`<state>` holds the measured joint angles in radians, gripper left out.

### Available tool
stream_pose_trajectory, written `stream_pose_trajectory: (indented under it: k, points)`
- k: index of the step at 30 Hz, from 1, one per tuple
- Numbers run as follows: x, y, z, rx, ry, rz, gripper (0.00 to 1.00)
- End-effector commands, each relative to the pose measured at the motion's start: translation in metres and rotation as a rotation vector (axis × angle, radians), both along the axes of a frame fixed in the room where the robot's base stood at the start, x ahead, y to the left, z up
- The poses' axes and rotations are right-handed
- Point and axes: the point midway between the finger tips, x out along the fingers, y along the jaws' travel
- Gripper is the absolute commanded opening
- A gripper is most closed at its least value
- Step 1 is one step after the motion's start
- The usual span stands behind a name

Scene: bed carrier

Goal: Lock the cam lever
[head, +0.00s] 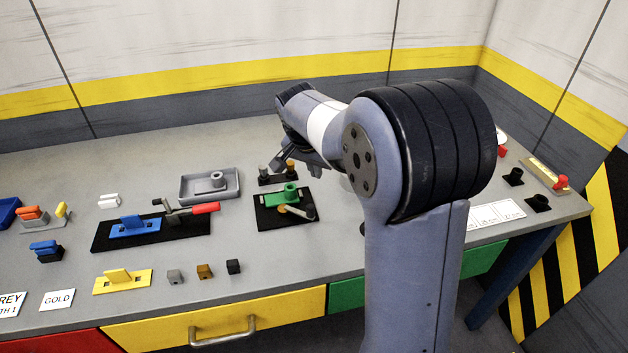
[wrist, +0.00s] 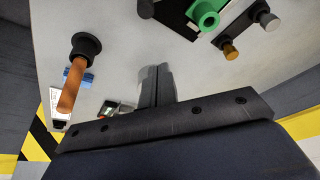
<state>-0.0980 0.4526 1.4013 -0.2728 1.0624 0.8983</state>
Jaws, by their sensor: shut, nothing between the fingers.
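The green cam fixture (head: 290,193) stands on a black base plate (head: 271,223) at the middle of the bench. A short lever (head: 297,211) with a tan end lies across its front, close to the plate. The green part also shows at the top edge of the wrist view (wrist: 205,14), cut off by the frame. My gripper (head: 312,158) is behind and to the right of the fixture, above the bench. In the wrist view its fingers (wrist: 157,86) are together and empty, apart from the fixture. Whether the lever touches its stop is too small to tell.
Two small posts (wrist: 231,50) stand beside the fixture. An orange-handled part with a black collar (wrist: 73,85) stands left in the wrist view. A red-handled clamp (head: 204,208) and grey tray (head: 210,184) lie left in the head view. My arm hides the bench right of the fixture.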

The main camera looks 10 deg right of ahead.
Motion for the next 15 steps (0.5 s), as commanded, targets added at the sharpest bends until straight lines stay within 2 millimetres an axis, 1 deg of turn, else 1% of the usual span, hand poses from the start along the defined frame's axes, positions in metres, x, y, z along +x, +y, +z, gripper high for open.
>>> stream_pose_trajectory:
  k: [12,13,15]
  points:
    - [0.021,-0.019,-0.081,0.001,0.006,-0.002,0.0]
    - [0.022,-0.02,-0.086,0.0,0.005,-0.001,0.0]
    - [0.011,-0.009,-0.08,0.0,0.0,0.003,0.0]
